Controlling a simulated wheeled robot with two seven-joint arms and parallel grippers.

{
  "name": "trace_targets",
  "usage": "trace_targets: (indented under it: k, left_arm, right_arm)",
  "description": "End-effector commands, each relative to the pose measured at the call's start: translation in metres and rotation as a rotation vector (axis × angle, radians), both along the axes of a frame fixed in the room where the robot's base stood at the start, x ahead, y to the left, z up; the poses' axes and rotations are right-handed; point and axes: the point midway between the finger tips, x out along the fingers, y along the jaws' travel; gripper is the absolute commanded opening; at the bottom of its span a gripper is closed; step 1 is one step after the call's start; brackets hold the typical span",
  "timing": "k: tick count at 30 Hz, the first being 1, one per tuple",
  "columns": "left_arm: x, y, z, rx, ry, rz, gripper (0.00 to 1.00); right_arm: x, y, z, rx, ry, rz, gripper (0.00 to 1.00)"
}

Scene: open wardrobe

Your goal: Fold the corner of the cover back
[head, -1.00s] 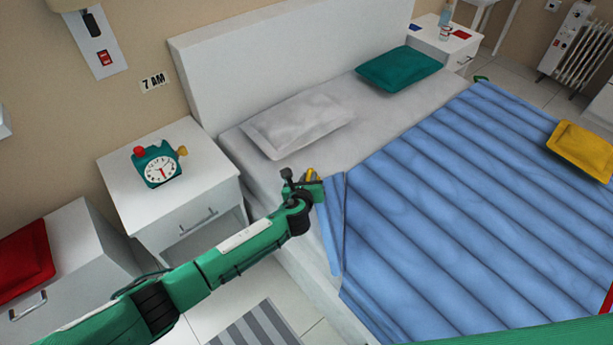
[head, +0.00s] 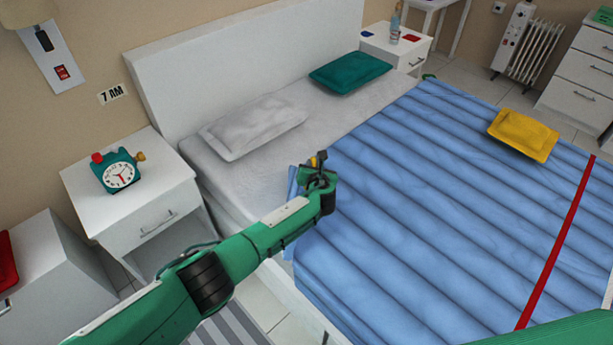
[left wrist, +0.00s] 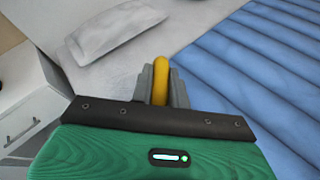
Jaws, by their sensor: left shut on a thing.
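The blue quilted cover (head: 430,200) lies over most of the bed. Its near upper corner is at my left gripper (head: 318,172), and a narrow blue part stands up just left of the gripper. The gripper is shut on a yellow tab (left wrist: 161,80), which shows upright between its grey fingers in the left wrist view. How the tab joins the cover is hidden by the gripper and arm. My right gripper is not in view.
A grey pillow (head: 253,126) and a teal pillow (head: 349,72) lie at the headboard. A yellow cushion (head: 523,135) and a red stripe (head: 560,240) are on the cover.

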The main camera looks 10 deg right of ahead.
Motion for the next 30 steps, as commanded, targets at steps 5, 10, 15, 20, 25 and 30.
trace_targets:
  k: [5,10,15,20,25,30]
  left_arm:
    - [0.001,-0.016,-0.010,-0.004,0.003,0.000,0.00]
    - [0.001,-0.023,-0.013,-0.004,0.004,0.000,0.00]
    - [0.001,-0.026,-0.013,-0.005,0.004,0.001,0.00]
    - [0.001,-0.026,-0.013,-0.005,0.005,0.001,0.00]
    - [0.001,-0.026,-0.013,-0.005,0.005,0.001,0.00]
    - [0.001,-0.026,-0.013,-0.004,0.004,0.000,0.39]
  right_arm:
    - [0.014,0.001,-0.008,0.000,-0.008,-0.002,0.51]
    - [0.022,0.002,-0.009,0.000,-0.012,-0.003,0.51]
    - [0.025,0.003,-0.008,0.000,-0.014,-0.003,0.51]
    - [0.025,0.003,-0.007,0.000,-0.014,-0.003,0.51]
    - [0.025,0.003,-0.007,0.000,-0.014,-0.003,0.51]
    - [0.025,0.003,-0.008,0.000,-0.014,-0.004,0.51]
